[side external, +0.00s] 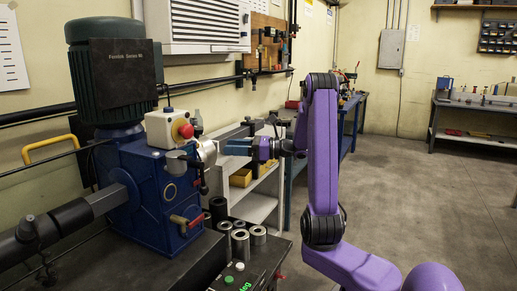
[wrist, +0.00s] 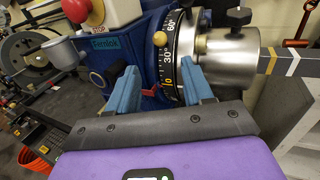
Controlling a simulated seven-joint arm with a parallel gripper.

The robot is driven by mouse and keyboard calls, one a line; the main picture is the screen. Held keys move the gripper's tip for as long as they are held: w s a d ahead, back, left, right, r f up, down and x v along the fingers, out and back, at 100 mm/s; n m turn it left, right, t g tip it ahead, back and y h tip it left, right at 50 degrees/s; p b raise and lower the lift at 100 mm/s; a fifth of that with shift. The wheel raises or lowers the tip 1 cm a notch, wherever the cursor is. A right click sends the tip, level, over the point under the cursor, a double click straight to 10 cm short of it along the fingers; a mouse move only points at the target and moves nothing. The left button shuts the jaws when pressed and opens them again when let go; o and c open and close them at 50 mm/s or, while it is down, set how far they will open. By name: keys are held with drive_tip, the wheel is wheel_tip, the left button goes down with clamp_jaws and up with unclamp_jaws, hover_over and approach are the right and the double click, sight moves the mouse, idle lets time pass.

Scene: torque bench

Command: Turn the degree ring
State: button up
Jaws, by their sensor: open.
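The black degree ring (wrist: 168,55) with white numbers shows in the wrist view, on the front of the blue machine (wrist: 140,40). A round brass-coloured knob (wrist: 159,39) sits at its edge. A silver cylinder (wrist: 228,55) stands just right of the ring; it also shows in the side view (side external: 208,152). My gripper (wrist: 160,72) is open, with blue fingers spread on both sides of the ring's lower part. Whether the fingers touch the ring cannot be told. In the side view my gripper (side external: 232,147) is beside the silver cylinder, and the ring is too small to make out.
A red stop button (side external: 184,130) on a pale box sits above the work area. Several metal sleeves (side external: 240,243) stand on the bench below my gripper. A grey bar (wrist: 288,58) extends right from the cylinder.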

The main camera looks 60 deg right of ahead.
drive_tip(key=v, duration=0.7)
drive_tip(key=shift+s, duration=0.3)
drive_tip(key=shift+d, duration=0.1)
drive_tip(key=s+a+f+n+g+y, duration=0.1)
drive_tip(key=a+f+n+g+y, duration=0.2)
drive_tip(key=a+n+g, duration=0.6)
drive_tip(key=s+a+f+n+g+y, duration=0.1)
drive_tip(key=a+f+n+g+y, duration=0.3)
drive_tip(key=a, duration=0.8)
drive_tip(key=s+a+f+n+g+h, duration=0.1)
drive_tip(key=s+a+n+h, duration=0.3)
drive_tip(key=s+n, duration=0.5)
drive_tip(key=s+a+f+n+g+h, duration=0.2)
drive_tip(key=s+n+h, duration=0.7)
drive_tip(key=n, duration=1.3)
wheel_tip(320, 180, down, 3)
drive_tip(key=shift+s+a+r, duration=0.25)
drive_tip(key=shift+s+a, duration=0.15)
drive_tip(key=shift+a, duration=0.85)
